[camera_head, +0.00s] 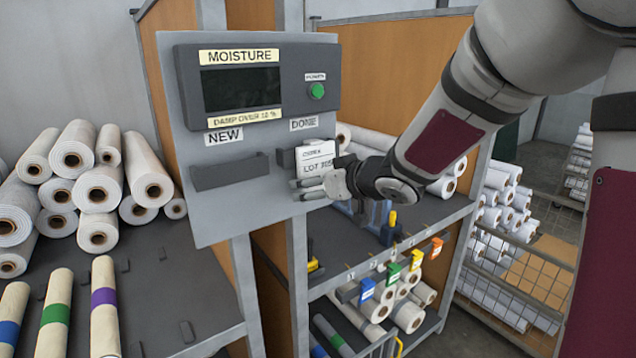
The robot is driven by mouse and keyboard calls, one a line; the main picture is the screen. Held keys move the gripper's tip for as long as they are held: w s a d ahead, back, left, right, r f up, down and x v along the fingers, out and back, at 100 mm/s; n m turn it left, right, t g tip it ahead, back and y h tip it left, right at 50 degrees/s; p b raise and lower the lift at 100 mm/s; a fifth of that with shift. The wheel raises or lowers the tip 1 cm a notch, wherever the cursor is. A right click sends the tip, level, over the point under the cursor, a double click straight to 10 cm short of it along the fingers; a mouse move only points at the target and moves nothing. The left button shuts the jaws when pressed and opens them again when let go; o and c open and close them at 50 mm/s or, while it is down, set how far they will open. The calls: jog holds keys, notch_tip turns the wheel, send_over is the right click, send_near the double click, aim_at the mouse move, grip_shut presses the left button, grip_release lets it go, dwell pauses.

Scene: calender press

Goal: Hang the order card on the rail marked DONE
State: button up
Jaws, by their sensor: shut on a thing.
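The order card (318,158) is white with "ORDER" and "LOT" lettering, and it stands upright in front of the panel's right side. My gripper (318,186) is shut on the card's lower part, coming in from the right. The DONE label (304,124) is just above the card. The dark DONE rail (286,158) shows only at its left end; the card hides the rest. I cannot tell whether the card touches the rail or is in front of it. The NEW rail (230,172), under the NEW label (224,136), is empty.
The grey panel (200,215) also bears a dark MOISTURE display (240,88) and a green POWER button (317,91). Paper rolls (98,188) lie on the left shelf. Coloured tags (392,272) hang from the shelf edge below my gripper.

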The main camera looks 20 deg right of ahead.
jog(key=o, duration=1.4)
jog(key=shift+o, duration=0.2)
jog(key=shift+s, duration=0.1)
jog(key=s+d+r+m+h, duration=0.2)
jog(key=s+d+r+h, duration=0.25)
jog(key=s, duration=0.35)
jog(key=s+d+r+m+h, duration=0.25)
jog(key=s+d+r, duration=0.2)
jog(key=s, duration=0.45)
jog(key=s+a+f+g+y, duration=0.1)
jog(key=s+a+f+g, duration=0.2)
jog(key=s, duration=0.4)
jog(key=s+a+f+g+y, duration=0.2)
jog(key=s+a+f+g, duration=0.1)
jog(key=s+a, duration=0.3)
jog(key=shift+s+f+n+g, duration=0.45)
jog(key=shift+s+f, duration=0.35)
jog(key=shift+s, duration=0.35)
